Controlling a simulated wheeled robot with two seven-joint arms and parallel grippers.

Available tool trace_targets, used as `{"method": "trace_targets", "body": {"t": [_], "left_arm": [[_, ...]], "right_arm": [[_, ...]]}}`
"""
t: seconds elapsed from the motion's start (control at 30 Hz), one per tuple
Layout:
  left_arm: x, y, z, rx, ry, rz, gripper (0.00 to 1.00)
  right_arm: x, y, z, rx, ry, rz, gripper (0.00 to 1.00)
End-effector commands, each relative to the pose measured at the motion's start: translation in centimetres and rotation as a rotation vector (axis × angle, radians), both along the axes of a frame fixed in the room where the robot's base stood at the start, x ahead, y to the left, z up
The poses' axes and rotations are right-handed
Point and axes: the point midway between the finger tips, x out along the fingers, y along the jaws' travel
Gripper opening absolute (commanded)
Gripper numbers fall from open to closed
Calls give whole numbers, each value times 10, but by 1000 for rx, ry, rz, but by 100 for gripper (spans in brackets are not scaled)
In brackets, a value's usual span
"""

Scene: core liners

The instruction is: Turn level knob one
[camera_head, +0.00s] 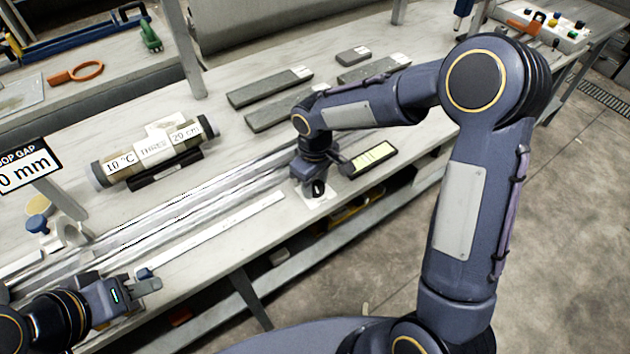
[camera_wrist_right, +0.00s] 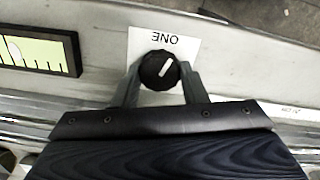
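Level knob one (camera_wrist_right: 160,70) is a round black knob with a white pointer line, on a white plate marked ONE (camera_wrist_right: 178,45). In the head view the knob (camera_head: 318,188) sits at the bench's front edge, under my right gripper (camera_head: 312,178). In the right wrist view my right gripper's (camera_wrist_right: 160,78) fingers stand on both sides of the knob, close to it; whether they touch it is unclear. The pointer line is tilted slightly from upright there. My left gripper (camera_head: 148,284) is at the lower left, away from the knob; its finger gap is not clear.
A green-faced level vial (camera_head: 372,155) lies beside the knob, also at left in the wrist view (camera_wrist_right: 38,50). Long metal rails (camera_head: 190,205) run along the bench. A labelled core tube (camera_head: 150,155) and several grey slabs (camera_head: 270,88) lie behind. Open floor (camera_head: 560,200) lies at right.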

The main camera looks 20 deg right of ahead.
Motion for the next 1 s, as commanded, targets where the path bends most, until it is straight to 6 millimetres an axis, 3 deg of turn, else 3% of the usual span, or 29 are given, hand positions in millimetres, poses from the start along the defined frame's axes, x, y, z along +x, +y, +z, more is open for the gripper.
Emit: {"method": "trace_targets", "body": {"t": [0.13, 0.27, 0.57, 0.9, 0.93, 1.0], "left_arm": [[0, 0, 0, 0, 0, 0, 36], [0, 0, -5, 0, 0, 0, 36], [0, 0, -19, 0, 0, 0, 36], [0, 0, -18, 0, 0, 0, 36], [0, 0, -18, 0, 0, 0, 36], [0, 0, -18, 0, 0, 0, 36]], "right_arm": [[0, 0, 0, 0, 0, 0, 16], [0, 1, -2, 0, -3, -53, 16], [0, 0, 0, 0, -1, -406, 16], [0, 0, 1, 1, 0, -439, 16], [0, 0, 1, 1, 0, -438, 42], [0, 0, 1, 1, 0, -438, 52]]}}
